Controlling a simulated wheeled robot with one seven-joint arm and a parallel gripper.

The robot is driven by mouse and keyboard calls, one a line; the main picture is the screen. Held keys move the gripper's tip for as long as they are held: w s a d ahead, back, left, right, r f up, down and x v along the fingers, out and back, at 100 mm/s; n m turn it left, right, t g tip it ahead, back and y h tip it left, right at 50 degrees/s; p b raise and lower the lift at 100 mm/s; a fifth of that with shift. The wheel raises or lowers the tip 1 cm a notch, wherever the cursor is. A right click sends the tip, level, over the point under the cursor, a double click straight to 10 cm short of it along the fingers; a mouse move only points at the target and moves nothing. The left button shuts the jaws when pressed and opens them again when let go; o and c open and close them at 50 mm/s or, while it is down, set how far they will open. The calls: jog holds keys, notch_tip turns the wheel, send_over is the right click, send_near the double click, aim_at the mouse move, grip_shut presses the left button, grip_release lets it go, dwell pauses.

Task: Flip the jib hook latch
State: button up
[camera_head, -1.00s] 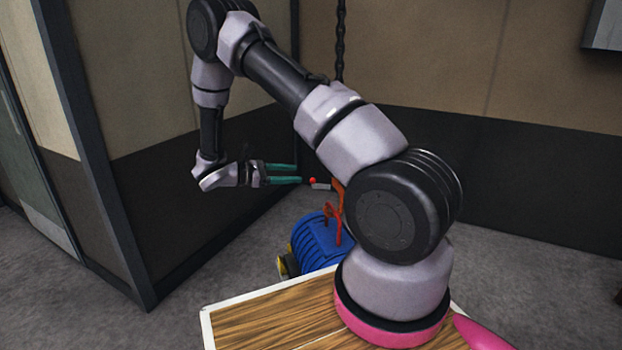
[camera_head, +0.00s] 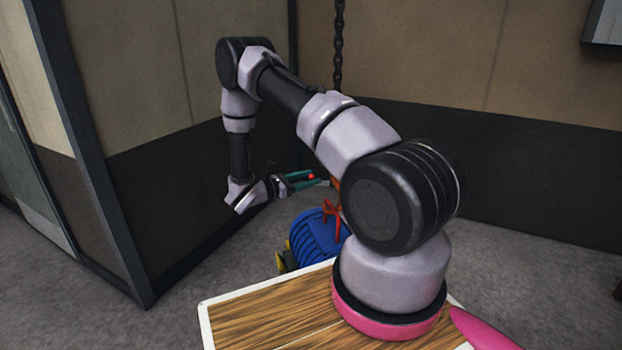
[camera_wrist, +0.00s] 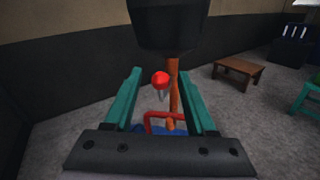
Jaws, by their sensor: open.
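The jib hook's latch shows as a red ball knob (camera_wrist: 160,79) on a thin grey stem, beside the orange hook shank (camera_wrist: 174,92) in the wrist view. A black block (camera_wrist: 168,25) sits above it. My gripper (camera_wrist: 159,71) is open, its two teal fingers on either side of the knob in that view, with visible gaps to both. I cannot tell whether the knob is fully between the fingers in depth. In the head view, the red knob (camera_head: 311,176) shows at my gripper's teal fingertips (camera_head: 318,177). My arm hides most of the hook there.
A blue ribbed casting (camera_head: 318,238) with a red handle (camera_head: 331,216) stands below the hook. A chain (camera_head: 338,50) hangs above. A dark-based wall corner is left of my arm. A wooden table (camera_wrist: 238,72) and green stool (camera_wrist: 308,97) stand farther right in the wrist view.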

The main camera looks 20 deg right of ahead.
jog(key=shift+d, duration=0.5)
grip_shut()
dwell(1.2)
